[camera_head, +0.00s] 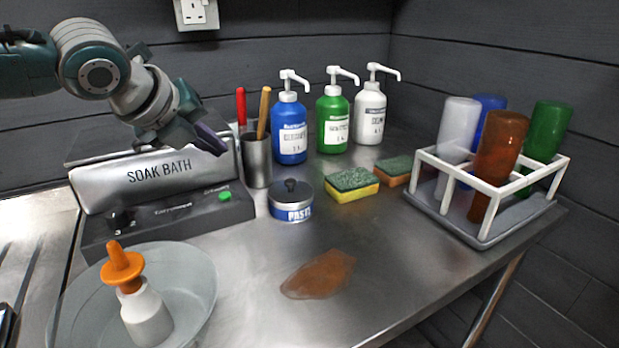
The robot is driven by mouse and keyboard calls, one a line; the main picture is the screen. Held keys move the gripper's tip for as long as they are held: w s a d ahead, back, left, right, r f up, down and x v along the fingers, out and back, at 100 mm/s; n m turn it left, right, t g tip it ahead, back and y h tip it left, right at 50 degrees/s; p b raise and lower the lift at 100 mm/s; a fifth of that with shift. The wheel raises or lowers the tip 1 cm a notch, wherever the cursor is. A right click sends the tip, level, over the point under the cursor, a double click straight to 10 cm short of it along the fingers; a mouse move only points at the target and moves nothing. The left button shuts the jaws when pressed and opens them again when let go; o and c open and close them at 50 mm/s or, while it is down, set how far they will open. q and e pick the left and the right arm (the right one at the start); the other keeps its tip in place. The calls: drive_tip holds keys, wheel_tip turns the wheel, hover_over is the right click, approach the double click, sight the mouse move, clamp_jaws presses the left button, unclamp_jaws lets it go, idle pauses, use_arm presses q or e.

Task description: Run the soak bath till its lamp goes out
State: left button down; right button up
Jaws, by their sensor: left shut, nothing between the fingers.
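The soak bath (95,199) stands at the left of the steel counter, a box with a closed silvery lid lettered SOAK BATH. Its dark front panel (165,223) has a black dial (121,219) with small digits at the left and a bright green round piece (225,195) at the right. I cannot tell whether this green piece is a button or a lit lamp. My left gripper (212,142) is shut and empty, above the right end of the lid, behind and above the green piece. My right gripper is not in view.
A clear round bowl (200,290) with an orange-topped white object (146,312) stands in front of the bath. A steel pot (257,160) with tool handles, a PASTE tin (290,203), pump bottles (291,130), sponges (352,182) and a bottle rack (480,181) stand rightward. A brown stain (318,274) marks the counter.

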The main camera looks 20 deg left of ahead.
sight(225, 196)
use_arm(q)
wheel_tip(225, 196, down, 4)
drive_tip(key=b, duration=0.3)
drive_tip(key=shift+b, duration=0.35)
drive_tip(key=shift+f, duration=0.9)
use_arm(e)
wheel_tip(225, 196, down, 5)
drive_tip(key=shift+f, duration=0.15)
use_arm(q)
drive_tip(key=shift+f, duration=0.1)
idle(0.3)
drive_tip(key=shift+f, duration=0.3)
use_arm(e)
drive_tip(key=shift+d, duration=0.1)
use_arm(q)
drive_tip(key=shift+f+b, duration=0.35)
drive_tip(key=shift+f, duration=0.05)
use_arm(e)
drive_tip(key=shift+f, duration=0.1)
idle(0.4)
use_arm(q)
drive_tip(key=shift+r, duration=0.1)
drive_tip(key=shift+r+p, duration=0.7)
drive_tip(key=shift+p, duration=0.3)
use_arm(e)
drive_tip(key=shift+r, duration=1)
use_arm(q)
drive_tip(key=shift+r, duration=0.1)
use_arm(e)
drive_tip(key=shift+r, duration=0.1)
